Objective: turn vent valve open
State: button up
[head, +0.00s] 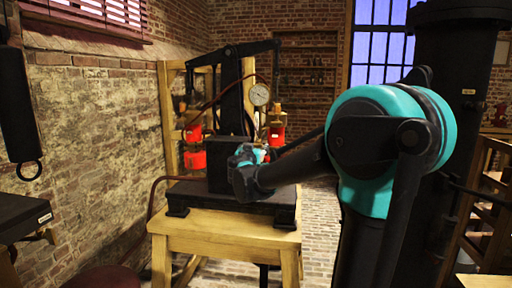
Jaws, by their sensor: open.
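A black apparatus (230,92) with an upright column and a heavy base stands on a wooden table (228,229). A round white gauge (260,94) sits on its right side. I cannot make out the vent valve; it may be hidden behind my wrist or too small to tell. My arm reaches in from the right, and its teal and black wrist is in front of the apparatus, just above the base. My gripper (240,160) is open at that end, but its fingers are small and mostly hidden by the wrist. I cannot tell whether it touches anything.
Red containers (193,160) hang or stand around the apparatus, with a wooden frame (168,110) behind. A dark red hose (155,190) runs from the base down the left side. A dark bench (22,218) is at the left edge. A brick wall (95,140) bounds the left.

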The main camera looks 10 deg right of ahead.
aim_at(256, 145)
jog(key=shift+x, duration=1.6)
jog(key=c, duration=1.2)
